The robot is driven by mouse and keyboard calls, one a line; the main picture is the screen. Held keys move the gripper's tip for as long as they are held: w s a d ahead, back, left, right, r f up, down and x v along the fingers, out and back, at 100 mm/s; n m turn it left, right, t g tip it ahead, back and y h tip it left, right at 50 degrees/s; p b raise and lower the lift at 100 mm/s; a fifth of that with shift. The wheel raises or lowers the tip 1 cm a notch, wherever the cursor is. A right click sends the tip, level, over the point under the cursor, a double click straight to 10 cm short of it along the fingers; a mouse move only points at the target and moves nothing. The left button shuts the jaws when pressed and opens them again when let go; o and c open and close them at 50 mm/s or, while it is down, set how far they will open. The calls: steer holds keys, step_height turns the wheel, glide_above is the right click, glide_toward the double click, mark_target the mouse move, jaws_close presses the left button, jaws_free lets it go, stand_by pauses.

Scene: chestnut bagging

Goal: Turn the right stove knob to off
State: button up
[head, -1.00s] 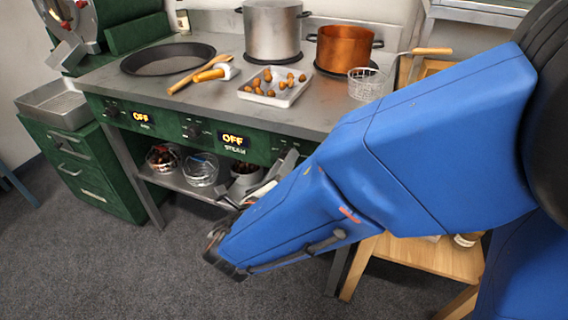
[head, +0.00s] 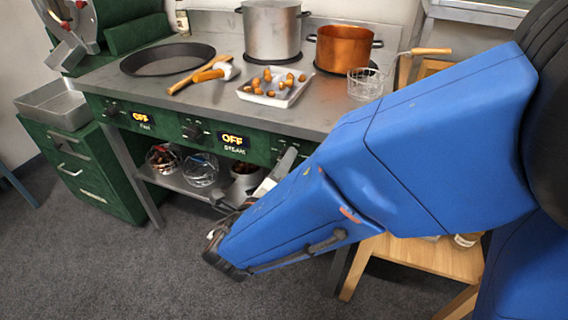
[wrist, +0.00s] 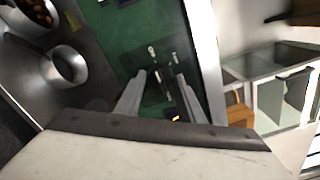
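My gripper (wrist: 162,74) faces the green stove front (wrist: 120,25) in the wrist view, its two pale fingers apart. A dark patch with small white marks shows beyond and between the fingertips; I cannot make out a knob shape there. A small lit orange display (wrist: 176,118) shows by the right finger, too small to read. In the head view, the finger (head: 284,163) is near the panel's right part, and my blue arm hides the panel beyond it. The left knob (head: 111,108) and another knob (head: 193,131) are visible, each beside a display reading OFF.
On the stove top (head: 218,105) are a black pan (head: 167,59), a steel pot (head: 272,32), a copper pot (head: 343,48), a chestnut tray (head: 273,98) and a wire basket (head: 364,84). Bowls stand on the shelf below. A wooden stool (head: 405,258) is at right.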

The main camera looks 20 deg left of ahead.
steer(key=shift+o, duration=1.2)
steer(key=shift+s, duration=0.1)
steer(key=s+a, duration=0.1)
steer(key=s, duration=1.6)
steer(key=shift+a, duration=0.15)
steer(key=w+d+m+g+h, duration=0.25)
steer(key=w+d+m, duration=0.2)
steer(key=d, duration=0.35)
steer(key=w+d+m+g+h, duration=0.2)
steer(key=w+d+m+g, duration=0.2)
steer(key=d+m, duration=0.3)
steer(key=w+d+m+g+h, duration=0.3)
steer(key=w+d+m, duration=0.15)
steer(key=d, duration=0.55)
steer(key=s+d+m+g+y, duration=0.2)
steer(key=s+d+m+y, duration=0.2)
steer(key=d+m, duration=0.6)
steer(key=s+d+m+g+y, duration=0.1)
steer(key=s+d+m+y, duration=0.3)
steer(key=d+m, duration=0.7)
steer(key=m, duration=1)
steer(key=shift+s+d+g+y, duration=0.2)
steer(key=shift+g+y, duration=0.15)
